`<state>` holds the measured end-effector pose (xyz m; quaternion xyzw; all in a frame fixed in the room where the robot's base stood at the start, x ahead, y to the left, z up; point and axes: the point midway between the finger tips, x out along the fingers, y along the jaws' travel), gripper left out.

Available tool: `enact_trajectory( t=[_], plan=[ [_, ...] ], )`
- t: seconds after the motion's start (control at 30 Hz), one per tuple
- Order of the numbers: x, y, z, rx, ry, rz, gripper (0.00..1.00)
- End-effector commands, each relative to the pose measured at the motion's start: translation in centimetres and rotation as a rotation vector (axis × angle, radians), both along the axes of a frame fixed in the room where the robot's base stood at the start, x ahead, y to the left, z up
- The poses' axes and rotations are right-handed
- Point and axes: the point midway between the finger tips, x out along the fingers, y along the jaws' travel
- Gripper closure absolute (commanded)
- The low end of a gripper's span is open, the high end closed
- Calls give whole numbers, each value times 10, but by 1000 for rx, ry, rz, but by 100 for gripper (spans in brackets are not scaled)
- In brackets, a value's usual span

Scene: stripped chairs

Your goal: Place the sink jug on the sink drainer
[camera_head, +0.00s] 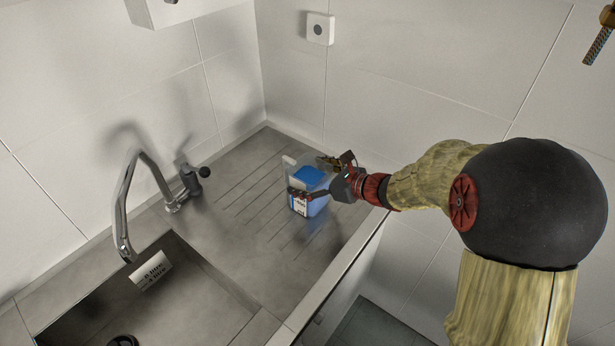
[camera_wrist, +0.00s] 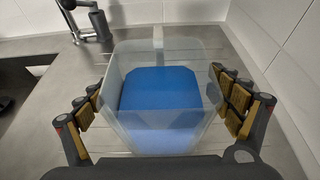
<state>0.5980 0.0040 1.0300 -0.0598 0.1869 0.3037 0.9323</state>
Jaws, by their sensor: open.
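The sink jug (camera_head: 307,189), a clear container with blue inside and a printed label, stands upright on the grooved sink drainer (camera_head: 254,204), right of the basin. In the wrist view the jug (camera_wrist: 160,98) fills the middle, between the two fingers. My gripper (camera_head: 316,190) reaches in from the right at the jug. In the wrist view its fingers (camera_wrist: 162,106) are spread on both sides of the jug, with a gap visible on each side. The jug's base is partly hidden in the wrist view.
A curved metal tap (camera_head: 125,205) stands left of the drainer, behind the sink basin (camera_head: 185,300). A white labelled block (camera_head: 151,270) shows at the basin. Tiled walls close off the back and right. The drainer's front edge (camera_head: 345,268) lies near my arm. Bare drainer lies left of the jug.

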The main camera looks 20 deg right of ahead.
Motion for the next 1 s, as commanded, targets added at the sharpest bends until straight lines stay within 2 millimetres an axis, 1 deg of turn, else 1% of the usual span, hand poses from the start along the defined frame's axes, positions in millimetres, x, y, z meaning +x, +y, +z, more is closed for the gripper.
enact_trajectory(
  t=[0.3,0.4,0.47,0.57,0.8,1.0],
  plan=[
    [0,0,0,0,0,0,5],
    [0,0,4,0,0,0,5],
    [-4,-4,6,-1,0,-2,5],
    [-16,-13,13,-1,0,-4,5],
    [-54,-41,34,-1,-1,-6,5],
    [-78,-58,45,-1,-1,-3,5]
  ],
)
